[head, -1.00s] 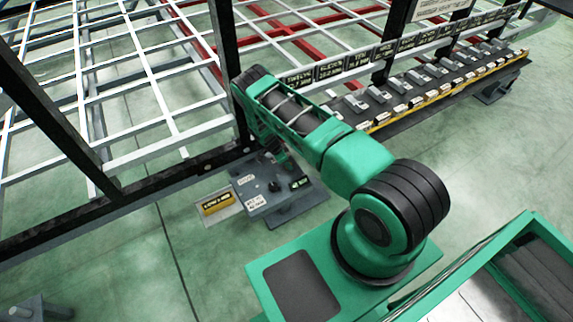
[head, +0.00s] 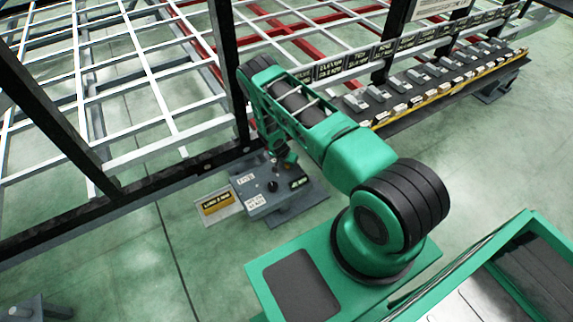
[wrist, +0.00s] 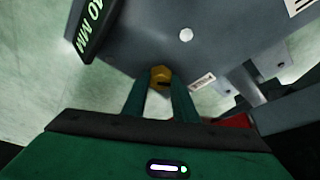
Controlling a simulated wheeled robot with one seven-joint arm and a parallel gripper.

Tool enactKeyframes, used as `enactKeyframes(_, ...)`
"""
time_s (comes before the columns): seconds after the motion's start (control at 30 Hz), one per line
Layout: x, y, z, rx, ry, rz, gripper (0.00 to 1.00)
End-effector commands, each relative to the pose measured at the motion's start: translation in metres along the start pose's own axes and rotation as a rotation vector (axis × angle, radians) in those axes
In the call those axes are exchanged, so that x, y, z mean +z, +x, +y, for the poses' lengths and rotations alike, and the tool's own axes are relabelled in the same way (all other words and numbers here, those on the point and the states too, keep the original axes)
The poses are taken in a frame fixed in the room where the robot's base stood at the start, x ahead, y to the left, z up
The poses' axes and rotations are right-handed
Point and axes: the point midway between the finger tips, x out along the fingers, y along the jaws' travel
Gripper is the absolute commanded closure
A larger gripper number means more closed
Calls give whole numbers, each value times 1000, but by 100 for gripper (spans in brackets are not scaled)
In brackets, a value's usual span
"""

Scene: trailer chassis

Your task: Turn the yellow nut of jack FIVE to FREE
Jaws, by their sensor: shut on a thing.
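The yellow nut (wrist: 160,76) sits at the edge of a grey jack housing (wrist: 190,50) in the wrist view. The two green fingers of my gripper (wrist: 163,88) come up from below, one on each side of the nut, and are shut on it. A small dark slot or mark shows on the nut. In the head view the jack housing (head: 262,205) stands on the floor beside the frame's dark beam, with a black knob and small labels on top. My gripper (head: 284,160) is partly seen at its far side; the nut is hidden there.
A yellow sign (head: 216,202) lies left of the jack. A long bench (head: 430,100) with several grey blocks is at right. Open floor (head: 110,250) lies in front.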

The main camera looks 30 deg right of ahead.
Motion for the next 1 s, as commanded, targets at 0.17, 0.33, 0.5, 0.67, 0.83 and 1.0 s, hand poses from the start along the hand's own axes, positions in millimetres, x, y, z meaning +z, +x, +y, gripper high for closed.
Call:
enactKeyframes(0.17, -3, -1, -1, -46, -102, 5, 97)
enactKeyframes(0.33, -4, -1, 0, -73, -168, 6, 97)
enactKeyframes(0.5, -4, -1, -1, -90, -205, 6, 97)
enactKeyframes(0.67, -4, -1, -1, -94, -218, 7, 97)
enactKeyframes(0.83, -4, -1, -1, -95, -219, 7, 97)
enactKeyframes(1.0, -4, -1, -1, -95, -219, 7, 72)
